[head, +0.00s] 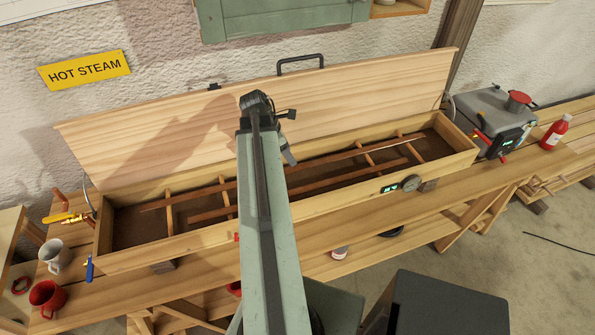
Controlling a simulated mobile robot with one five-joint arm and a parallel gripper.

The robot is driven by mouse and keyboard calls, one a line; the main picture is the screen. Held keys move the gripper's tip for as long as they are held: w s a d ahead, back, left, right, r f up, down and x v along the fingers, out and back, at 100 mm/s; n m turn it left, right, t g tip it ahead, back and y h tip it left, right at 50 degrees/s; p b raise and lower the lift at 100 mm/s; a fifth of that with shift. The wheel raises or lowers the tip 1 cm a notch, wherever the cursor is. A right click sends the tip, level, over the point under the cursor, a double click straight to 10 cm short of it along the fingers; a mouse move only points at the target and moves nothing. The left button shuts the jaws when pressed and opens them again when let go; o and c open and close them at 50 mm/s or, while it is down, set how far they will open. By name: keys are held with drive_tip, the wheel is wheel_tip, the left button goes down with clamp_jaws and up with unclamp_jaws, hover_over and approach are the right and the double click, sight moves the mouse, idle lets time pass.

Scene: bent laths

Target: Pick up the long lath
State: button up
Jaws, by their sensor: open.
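Two thin brown laths lie inside an open wooden steam box (190,243), resting across its cross bars. The long lath (340,157) is the rear one, and its ends reach farther left and right. The shorter lath (345,175) lies in front of it, roughly parallel. My arm crosses over the box and hides the middle of both laths. My gripper (290,157) shows only in part beside the arm's far end, above the box near the rear lath. It is open, and no lath is seen held in it.
The box's lid (160,140) stands raised behind it, with a dark handle. A grey steam generator (485,112) and a red bottle (555,132) stand at the right.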

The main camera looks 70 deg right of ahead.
sight(298, 167)
drive_tip(key=shift+x, duration=0.75)
drive_tip(key=shift+r, duration=0.1)
drive_tip(key=b+x, duration=0.5)
drive_tip(key=shift+f, duration=0.25)
drive_tip(key=shift+r, duration=0.2)
clamp_jaws()
